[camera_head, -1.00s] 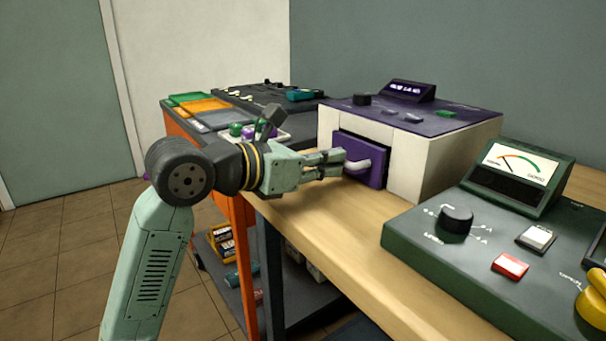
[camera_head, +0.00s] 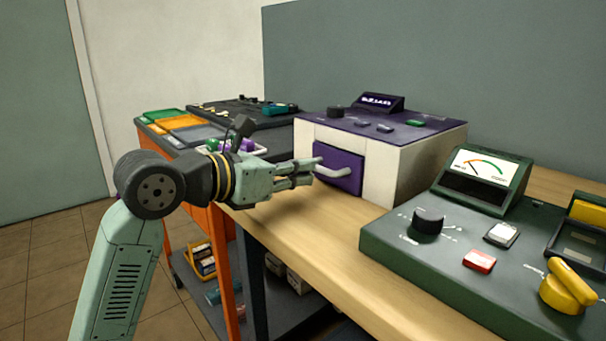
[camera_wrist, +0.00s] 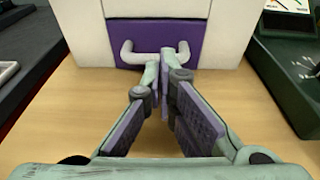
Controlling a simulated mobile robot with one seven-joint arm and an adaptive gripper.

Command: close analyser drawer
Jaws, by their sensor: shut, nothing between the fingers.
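The analyser (camera_head: 408,165) is a white box with a purple top, standing on the wooden bench. Its purple drawer (camera_head: 345,158) is in the front face and looks flush or nearly flush with it. A pale bar handle (camera_head: 336,174) crosses the drawer front. The wrist view shows the drawer (camera_wrist: 155,32) between white panels, with the handle (camera_wrist: 126,54) below its middle. My gripper (camera_head: 310,172) is shut and empty, its fingertips (camera_wrist: 160,60) at the handle's middle. I cannot tell whether they touch it. The fingertips hide part of the handle.
A green meter console (camera_head: 400,240) with knobs and buttons stands on the bench (camera_head: 290,235) to the right. An orange cart (camera_head: 165,150) with coloured trays is behind my arm on the left. A strip of bench in front of the analyser is clear.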

